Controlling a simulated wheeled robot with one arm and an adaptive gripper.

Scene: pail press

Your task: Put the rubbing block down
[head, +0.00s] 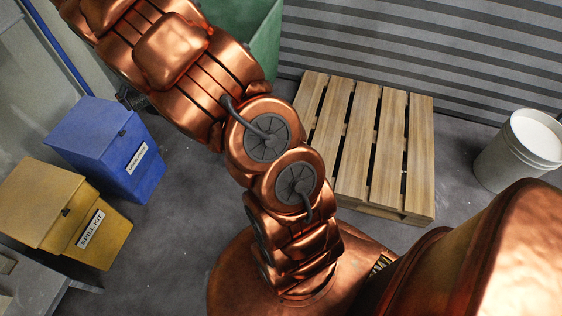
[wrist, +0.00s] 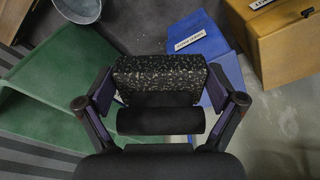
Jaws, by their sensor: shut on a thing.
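The rubbing block (wrist: 160,78) is a black block with pale speckles and a smooth dark rounded part along its near side. It shows in the wrist view, between the two fingers of my gripper (wrist: 163,92). My gripper is shut on it, one finger at each end, and holds it above the floor area. In the head view my arm covers most of that spot and the block cannot be made out.
A blue box (head: 105,147) and a yellow spill kit box (head: 62,212) stand at left. A pallet (head: 375,150) and white pail (head: 518,150) stand right.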

